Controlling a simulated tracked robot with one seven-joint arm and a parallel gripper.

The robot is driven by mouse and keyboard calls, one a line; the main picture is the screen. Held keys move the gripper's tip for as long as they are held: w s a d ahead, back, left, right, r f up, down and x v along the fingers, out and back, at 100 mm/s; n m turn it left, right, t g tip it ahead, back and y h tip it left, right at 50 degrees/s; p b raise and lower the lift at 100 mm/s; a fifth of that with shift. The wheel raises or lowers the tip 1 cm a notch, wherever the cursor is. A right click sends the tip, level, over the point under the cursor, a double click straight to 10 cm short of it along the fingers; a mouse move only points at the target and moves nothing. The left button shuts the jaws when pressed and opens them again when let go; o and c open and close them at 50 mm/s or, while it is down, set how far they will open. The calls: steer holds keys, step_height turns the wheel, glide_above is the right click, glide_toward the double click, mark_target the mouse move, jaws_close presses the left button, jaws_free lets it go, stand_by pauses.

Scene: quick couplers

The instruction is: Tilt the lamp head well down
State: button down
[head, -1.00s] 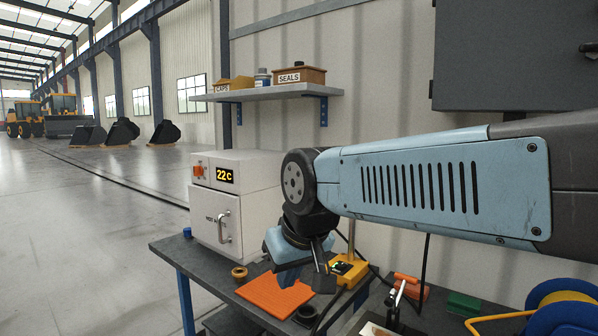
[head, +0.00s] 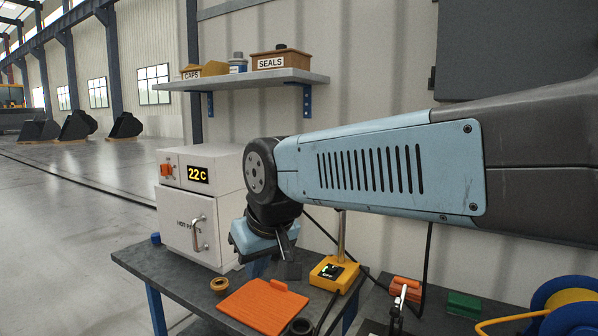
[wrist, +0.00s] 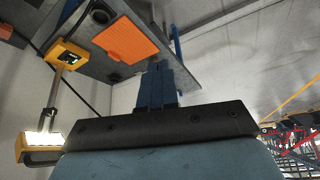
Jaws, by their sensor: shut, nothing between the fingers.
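The lamp has a yellow base (head: 334,272) on the bench in the head view, with a thin upright post (head: 340,235) rising behind my arm. My arm hides the lamp head there. In the wrist view, which shows the bench at the top, the lamp base (wrist: 67,53) is upper left. The yellow lamp head (wrist: 40,145), with a bright lit face, is lower left. My gripper (wrist: 155,68) is shut and empty, apart from the lamp and to the right of the lamp head in that view. In the head view it hangs left of the post.
An orange pad (head: 262,307) lies on the bench beside a brass ring (head: 219,285) and a dark ring (head: 301,327). A white oven (head: 190,235) stands behind at left. A shelf (head: 240,80) is on the wall. A cable reel (head: 572,310) is at right.

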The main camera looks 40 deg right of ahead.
steer(key=w+d+f+n+g+h, duration=0.2)
steer(key=d+g+h, duration=0.15)
steer(key=d, duration=0.45)
steer(key=w+d+f+n+g+h, duration=0.25)
steer(key=d+h, duration=0.25)
steer(key=d, duration=0.4)
steer(key=w+d+f+n+g+h, duration=0.2)
steer(key=d+n+h, duration=0.15)
steer(key=d, duration=0.45)
steer(key=w+d+r+n+t+h, duration=0.1)
steer(key=w+r+n+t+h, duration=0.2)
steer(key=w+n+t+h, duration=0.45)
steer(key=w+d+r+n+t+h, duration=0.2)
steer(key=w+n+t, duration=0.2)
steer(key=w+n, duration=0.45)
steer(key=w+d+r+m, duration=0.1)
steer(key=w+d+r, duration=0.4)
steer(key=d+r, duration=0.3)
steer(key=shift+w+d, duration=0.15)
steer(key=shift+d, duration=0.35)
steer(key=shift+r, duration=0.1)
steer(key=shift+r+m, duration=0.1)
steer(key=shift+m, duration=0.2)
